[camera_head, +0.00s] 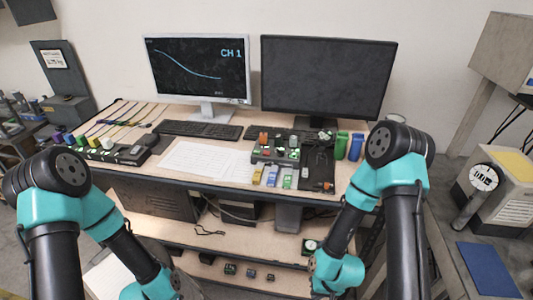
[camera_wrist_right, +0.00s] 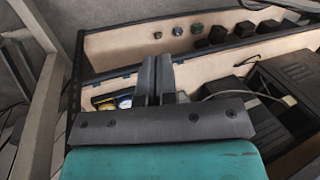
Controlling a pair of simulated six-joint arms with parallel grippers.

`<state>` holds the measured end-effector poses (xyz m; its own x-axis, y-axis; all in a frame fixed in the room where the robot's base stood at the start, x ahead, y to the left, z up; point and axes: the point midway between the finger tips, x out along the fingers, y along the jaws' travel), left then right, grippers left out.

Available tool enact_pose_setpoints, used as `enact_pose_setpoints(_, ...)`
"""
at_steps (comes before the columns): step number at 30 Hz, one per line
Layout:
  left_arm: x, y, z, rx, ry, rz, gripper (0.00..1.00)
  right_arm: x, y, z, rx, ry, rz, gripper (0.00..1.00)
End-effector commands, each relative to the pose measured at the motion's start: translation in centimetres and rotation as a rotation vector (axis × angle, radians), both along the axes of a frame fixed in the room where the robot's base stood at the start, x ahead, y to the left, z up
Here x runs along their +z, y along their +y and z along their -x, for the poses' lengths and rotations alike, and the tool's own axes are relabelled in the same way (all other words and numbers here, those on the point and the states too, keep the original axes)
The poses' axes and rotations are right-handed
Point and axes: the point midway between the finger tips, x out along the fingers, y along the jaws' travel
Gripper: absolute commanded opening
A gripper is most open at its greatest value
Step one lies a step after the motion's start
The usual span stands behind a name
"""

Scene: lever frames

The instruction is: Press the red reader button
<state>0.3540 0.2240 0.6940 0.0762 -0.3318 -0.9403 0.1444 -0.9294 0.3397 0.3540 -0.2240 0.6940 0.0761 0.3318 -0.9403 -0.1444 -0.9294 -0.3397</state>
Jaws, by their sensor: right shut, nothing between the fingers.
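A dark device board (camera_head: 278,150) with green modules stands near the front edge of the desk, right of centre. I cannot tell which is the red reader button. My right gripper (camera_wrist_right: 156,72) shows in the right wrist view, its two fingers together and empty. It points toward the lower shelves, away from the board. My left arm enters the head view at lower left, with its gripper out of sight.
Two monitors (camera_head: 327,78) and a keyboard (camera_head: 201,130) stand behind white papers (camera_head: 207,161). Green and blue cylinders (camera_head: 348,146) stand right of the board. Small dark blocks (camera_head: 250,272) sit on the lower shelf (camera_head: 200,268). The desk's front edge lies between my arms and the board.

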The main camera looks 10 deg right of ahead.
Motion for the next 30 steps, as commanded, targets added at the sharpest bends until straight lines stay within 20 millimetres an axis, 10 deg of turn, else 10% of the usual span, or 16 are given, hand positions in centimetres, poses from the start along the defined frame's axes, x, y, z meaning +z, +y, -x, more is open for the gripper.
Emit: enact_pose_setpoints(30, 0.0, 0.0, 0.0, 0.000, 0.000, 0.000, 0.43, 1.4, -0.1, -2.2, 0.006, -0.023, 0.000, 0.00)
